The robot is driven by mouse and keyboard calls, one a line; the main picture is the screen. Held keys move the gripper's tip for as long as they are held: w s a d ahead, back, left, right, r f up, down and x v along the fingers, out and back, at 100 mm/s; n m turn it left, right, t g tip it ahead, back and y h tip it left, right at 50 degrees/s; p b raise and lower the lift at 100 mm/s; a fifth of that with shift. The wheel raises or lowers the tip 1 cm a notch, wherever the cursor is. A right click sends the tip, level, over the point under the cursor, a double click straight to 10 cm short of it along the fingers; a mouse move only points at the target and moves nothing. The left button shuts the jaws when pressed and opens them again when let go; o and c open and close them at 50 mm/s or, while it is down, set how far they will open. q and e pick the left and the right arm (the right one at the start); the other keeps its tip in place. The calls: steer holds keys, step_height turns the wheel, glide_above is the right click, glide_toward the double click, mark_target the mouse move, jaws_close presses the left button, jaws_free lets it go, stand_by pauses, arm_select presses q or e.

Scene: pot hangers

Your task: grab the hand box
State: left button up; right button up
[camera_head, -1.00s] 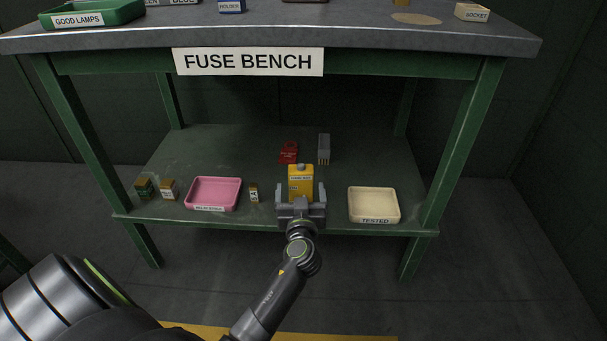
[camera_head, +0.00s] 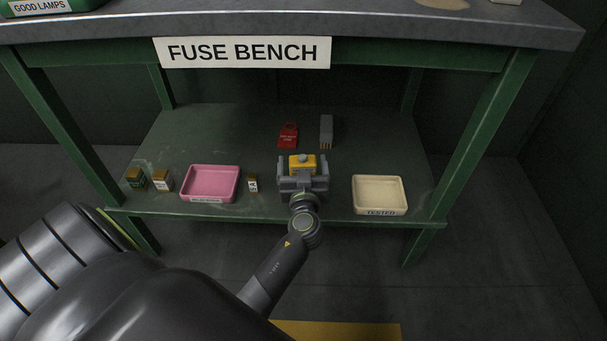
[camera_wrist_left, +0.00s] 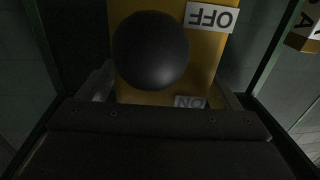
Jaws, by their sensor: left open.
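The hand box appears to be the yellow box (camera_head: 312,161) standing on the lower shelf, with a rounded grey knob on top; its lower front is hidden by my gripper. In the left wrist view the yellow box (camera_wrist_left: 210,50) is close ahead, with a dark round knob in front of it and inverted OFF and ON labels. My left gripper (camera_head: 303,171) is open right at the box, with a finger on either side of it. I cannot tell whether the fingers touch it. My right gripper is out of view.
On the green shelf (camera_head: 230,140), a pink tray (camera_head: 210,182) and a small labelled block (camera_head: 252,183) lie left, a cream TESTED tray (camera_head: 379,193) right. A red tag (camera_head: 288,135) and a grey block (camera_head: 326,131) are behind. The bench top (camera_head: 400,28) overhangs above.

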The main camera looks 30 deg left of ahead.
arm_select(q)
steer(key=shift+c, duration=0.3)
steer(key=c, duration=1.2)
